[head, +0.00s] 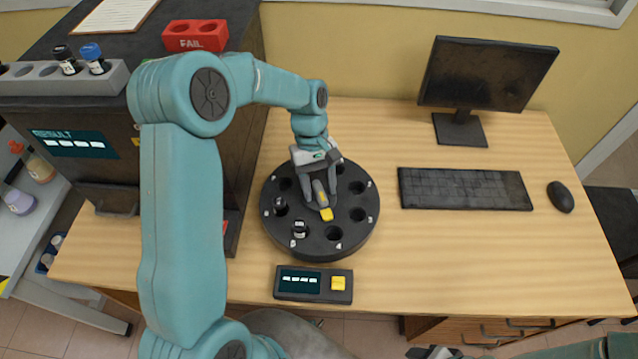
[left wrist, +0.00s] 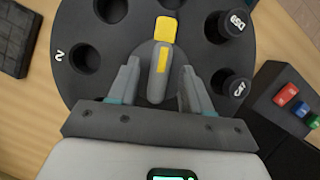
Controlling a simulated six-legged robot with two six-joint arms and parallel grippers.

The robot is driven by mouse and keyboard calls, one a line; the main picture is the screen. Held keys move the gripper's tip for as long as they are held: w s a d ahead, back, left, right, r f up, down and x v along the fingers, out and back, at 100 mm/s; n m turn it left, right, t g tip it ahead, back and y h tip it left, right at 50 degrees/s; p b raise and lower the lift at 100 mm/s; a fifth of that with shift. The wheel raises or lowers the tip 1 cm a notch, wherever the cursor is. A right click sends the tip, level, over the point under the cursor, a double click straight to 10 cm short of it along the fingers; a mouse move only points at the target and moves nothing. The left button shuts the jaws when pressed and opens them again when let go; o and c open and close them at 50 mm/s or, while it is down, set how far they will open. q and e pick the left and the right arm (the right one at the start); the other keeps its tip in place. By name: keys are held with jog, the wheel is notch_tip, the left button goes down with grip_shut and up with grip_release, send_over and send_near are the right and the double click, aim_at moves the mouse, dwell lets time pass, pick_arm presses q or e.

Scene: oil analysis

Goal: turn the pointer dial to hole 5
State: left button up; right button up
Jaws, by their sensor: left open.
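The black round dial (head: 275,233) lies on the desk, with numbered holes around its rim. Its grey pointer with a yellow tip (head: 327,214) points towards the front, roughly at hole 4 (head: 333,233). Hole 5 (head: 300,229) holds a dark-capped vial, and another vial (head: 280,204) stands in the hole to its left. My left gripper (head: 320,198) is open over the pointer. In the left wrist view, the pointer (left wrist: 160,70) lies between the two separated fingers (left wrist: 155,85). My right gripper (head: 433,351) shows only partly at the bottom edge.
A small panel with a display and yellow button (head: 313,284) sits in front of the dial. A keyboard (head: 465,189), mouse (head: 560,197) and monitor (head: 487,75) are to the right. A dark machine (head: 88,160) stands left. Desk between dial and keyboard is clear.

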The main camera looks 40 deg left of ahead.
pick_arm(q)
grip_shut()
jog(key=m+g+y+p, duration=0.1)
jog(key=m, duration=0.2)
jog(key=shift+w+r+m, duration=0.1)
jog(key=shift+m, duration=0.2)
jog(key=shift+w+d+m+g+y, duration=0.15)
jog(key=shift+m+y, duration=0.35)
jog(key=shift+m, duration=0.8)
jog(key=shift+s+m+g+y, duration=0.15)
jog(key=shift+m+y, duration=0.35)
jog(key=shift+m, duration=0.8)
jog(key=shift+w, duration=0.15)
grip_release()
